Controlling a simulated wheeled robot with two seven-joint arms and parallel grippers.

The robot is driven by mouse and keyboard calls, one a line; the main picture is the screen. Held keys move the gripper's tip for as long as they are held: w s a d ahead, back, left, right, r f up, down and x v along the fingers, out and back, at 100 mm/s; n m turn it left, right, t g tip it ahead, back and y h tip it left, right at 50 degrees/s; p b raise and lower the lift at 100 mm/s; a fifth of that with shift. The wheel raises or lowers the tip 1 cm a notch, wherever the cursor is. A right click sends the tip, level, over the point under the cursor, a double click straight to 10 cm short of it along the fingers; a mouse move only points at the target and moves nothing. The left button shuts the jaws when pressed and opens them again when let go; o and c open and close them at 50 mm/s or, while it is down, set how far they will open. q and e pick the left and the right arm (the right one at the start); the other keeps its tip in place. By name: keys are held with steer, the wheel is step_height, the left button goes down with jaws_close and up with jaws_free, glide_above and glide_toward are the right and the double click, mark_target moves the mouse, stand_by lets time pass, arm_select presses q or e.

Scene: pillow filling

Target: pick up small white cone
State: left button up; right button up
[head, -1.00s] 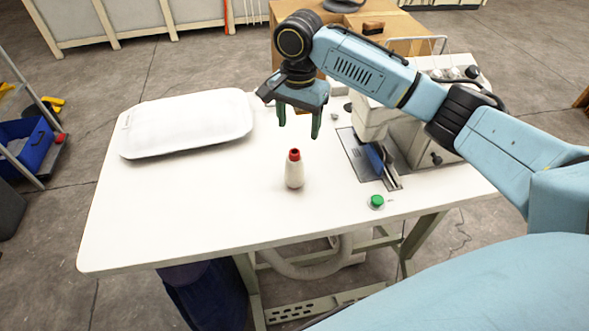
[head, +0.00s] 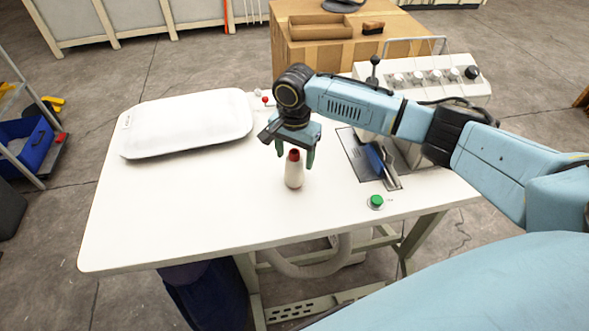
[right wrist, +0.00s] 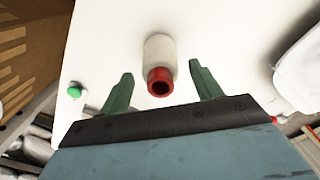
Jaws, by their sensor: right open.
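The small white cone (head: 294,174) with a red top stands upright on the white table (head: 190,215), near its middle. My right gripper (head: 295,160) is open just behind and above the cone. In the right wrist view the cone (right wrist: 160,62) shows between the lines of the two green fingers (right wrist: 162,88), with its red, hollow top toward the gripper. Neither finger visibly touches it. My left gripper is not in view.
A white pillow (head: 188,122) lies at the table's back left. A cardboard box (head: 345,50) is behind the table. The front left of the tabletop is clear.

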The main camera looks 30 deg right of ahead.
jaws_close()
steer(key=shift+r, duration=0.1)
